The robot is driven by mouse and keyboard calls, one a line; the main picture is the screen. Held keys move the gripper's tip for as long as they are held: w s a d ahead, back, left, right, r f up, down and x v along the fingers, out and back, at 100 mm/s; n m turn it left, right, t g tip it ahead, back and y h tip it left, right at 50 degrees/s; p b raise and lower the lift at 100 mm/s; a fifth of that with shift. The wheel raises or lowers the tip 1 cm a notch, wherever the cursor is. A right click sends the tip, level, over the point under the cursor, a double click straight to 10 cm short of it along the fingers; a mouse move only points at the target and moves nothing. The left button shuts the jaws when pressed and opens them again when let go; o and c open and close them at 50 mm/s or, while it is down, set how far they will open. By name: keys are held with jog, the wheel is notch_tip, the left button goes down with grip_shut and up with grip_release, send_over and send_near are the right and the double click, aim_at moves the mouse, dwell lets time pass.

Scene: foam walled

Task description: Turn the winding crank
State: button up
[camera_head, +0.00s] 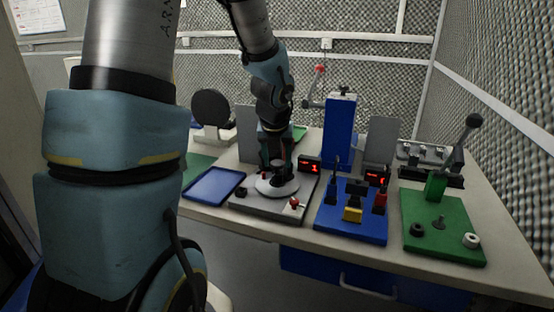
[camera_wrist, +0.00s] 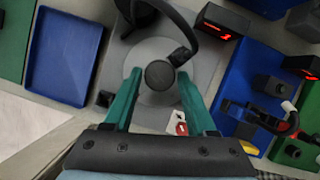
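A pale grey disc (camera_head: 277,188) sits on a grey panel on the bench, below my gripper. In the wrist view a round dark knob (camera_wrist: 159,75) stands over the disc (camera_wrist: 150,50); I take it for the crank's handle. My gripper (camera_wrist: 159,73) is open, with one green finger on each side of the knob. A small gap shows at each side, but I cannot tell how deep the fingers reach. A dark curved bar (camera_wrist: 172,22) passes beside the knob at the top. In the head view my gripper (camera_head: 277,170) points down and hides much of the knob.
A blue tray (camera_head: 214,186) lies left of the panel. A blue board with levers (camera_head: 350,225) and a green board (camera_head: 443,240) lie to the right. A blue column (camera_head: 340,130) with a red-knobbed arm stands behind. A red switch (camera_head: 294,203) sits at the panel's front.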

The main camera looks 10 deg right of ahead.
grip_shut()
jog(key=shift+n+b, duration=0.5)
